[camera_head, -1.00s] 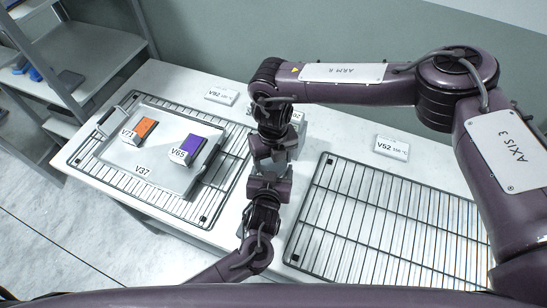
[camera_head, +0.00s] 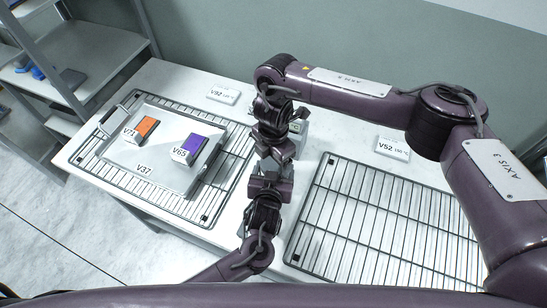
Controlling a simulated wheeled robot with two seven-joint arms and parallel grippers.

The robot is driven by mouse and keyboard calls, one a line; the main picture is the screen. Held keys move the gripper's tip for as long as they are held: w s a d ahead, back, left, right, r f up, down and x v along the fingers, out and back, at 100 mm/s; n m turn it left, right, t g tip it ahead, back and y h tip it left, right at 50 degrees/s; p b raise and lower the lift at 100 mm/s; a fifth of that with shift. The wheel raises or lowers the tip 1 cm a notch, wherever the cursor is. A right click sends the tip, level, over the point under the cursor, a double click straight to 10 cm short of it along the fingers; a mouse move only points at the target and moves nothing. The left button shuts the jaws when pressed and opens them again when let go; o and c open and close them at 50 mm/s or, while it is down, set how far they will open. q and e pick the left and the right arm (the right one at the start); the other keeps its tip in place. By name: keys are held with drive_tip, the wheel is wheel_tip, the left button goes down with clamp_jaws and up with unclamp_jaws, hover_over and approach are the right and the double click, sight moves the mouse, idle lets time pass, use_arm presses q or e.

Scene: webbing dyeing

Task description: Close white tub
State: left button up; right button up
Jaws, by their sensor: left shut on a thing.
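A small pale object (camera_head: 298,127), possibly the white tub, shows only in part behind my two grippers at the middle of the table, so I cannot tell whether its lid is open or shut. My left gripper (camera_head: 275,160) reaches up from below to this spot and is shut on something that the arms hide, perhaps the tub. My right gripper (camera_head: 285,125) comes down from above, close to the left gripper and beside the pale object. Its fingers are mostly hidden, and I cannot tell whether they touch anything.
On the left rack (camera_head: 205,217), a grey tray (camera_head: 165,175) holds an orange block (camera_head: 147,125) and a purple block (camera_head: 192,143). An empty wire rack (camera_head: 385,220) lies to the right. Label cards V92 (camera_head: 222,94) and V52 (camera_head: 392,148) stand behind. Shelves (camera_head: 85,55) are at left.

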drive_tip(key=shift+o, duration=0.8)
drive_tip(key=shift+s, duration=0.1)
drive_tip(key=shift+r, duration=2.25)
drive_tip(key=shift+c, duration=0.4)
drive_tip(key=shift+r, duration=0.3)
drive_tip(key=shift+c, duration=0.9)
wheel_tip(320, 180, up, 3)
drive_tip(key=shift+d+r+n, duration=0.1)
drive_tip(key=shift+n, duration=0.4)
drive_tip(key=shift+w, duration=0.2)
